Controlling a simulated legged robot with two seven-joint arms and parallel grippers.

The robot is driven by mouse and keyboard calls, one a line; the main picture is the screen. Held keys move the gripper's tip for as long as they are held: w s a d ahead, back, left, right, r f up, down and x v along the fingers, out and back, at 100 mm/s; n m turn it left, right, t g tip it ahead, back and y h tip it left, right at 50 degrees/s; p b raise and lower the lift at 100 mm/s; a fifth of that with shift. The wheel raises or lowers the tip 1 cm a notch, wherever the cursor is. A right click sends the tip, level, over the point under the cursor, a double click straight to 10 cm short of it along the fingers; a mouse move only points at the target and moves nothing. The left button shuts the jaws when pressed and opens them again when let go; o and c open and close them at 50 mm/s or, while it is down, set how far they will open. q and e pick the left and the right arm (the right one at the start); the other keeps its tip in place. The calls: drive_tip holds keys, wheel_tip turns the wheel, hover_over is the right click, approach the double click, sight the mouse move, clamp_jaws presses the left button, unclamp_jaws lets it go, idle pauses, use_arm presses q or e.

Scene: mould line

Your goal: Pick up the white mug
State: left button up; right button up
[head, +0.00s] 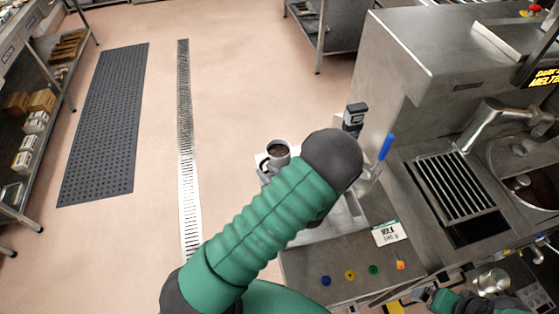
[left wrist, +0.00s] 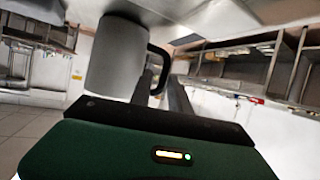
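The white mug (head: 279,149) shows beyond my left forearm in the head view, upright with dark contents. It looks grey and large in the left wrist view (left wrist: 117,58), with its handle on the right. My left gripper (head: 267,170) is at the mug's near side, partly hidden by my arm. In the left wrist view a dark finger (left wrist: 180,104) stands close by the handle. I cannot tell whether the fingers are closed on it. My right gripper (head: 423,295) is small and partly hidden at the bottom right; its fingers are unclear.
A steel machine with a blue-handled lever (head: 386,147) and a grille (head: 455,187) stands to the right. A counter with coloured buttons (head: 350,274) and a label card (head: 389,233) lies in front. A shelf (head: 50,80) stands left; the floor between is open.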

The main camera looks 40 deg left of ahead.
use_arm(q)
drive_tip(key=x, duration=0.6)
drive_tip(key=shift+s+a+p, duration=0.3)
drive_tip(key=shift+a, duration=0.2)
drive_tip(key=shift+w+d+r, duration=0.1)
drive_tip(key=shift+d+r, duration=0.05)
drive_tip(key=shift+d, duration=0.4)
drive_tip(key=shift+d+r, duration=0.15)
drive_tip(key=shift+d, duration=0.45)
drive_tip(key=shift+c, duration=0.8)
drive_tip(key=shift+d, duration=0.1)
drive_tip(key=shift+c, duration=1)
drive_tip(key=shift+a+f, duration=0.1)
drive_tip(key=shift+a, duration=0.4)
clamp_jaws()
drive_tip(key=shift+d+f, duration=0.1)
drive_tip(key=shift+d, duration=0.05)
use_arm(e)
drive_tip(key=shift+s+a+r, duration=0.15)
drive_tip(key=shift+a+r, duration=0.25)
drive_tip(key=shift+r, duration=0.05)
use_arm(q)
drive_tip(key=shift+a, duration=0.25)
use_arm(e)
drive_tip(key=shift+a, duration=0.15)
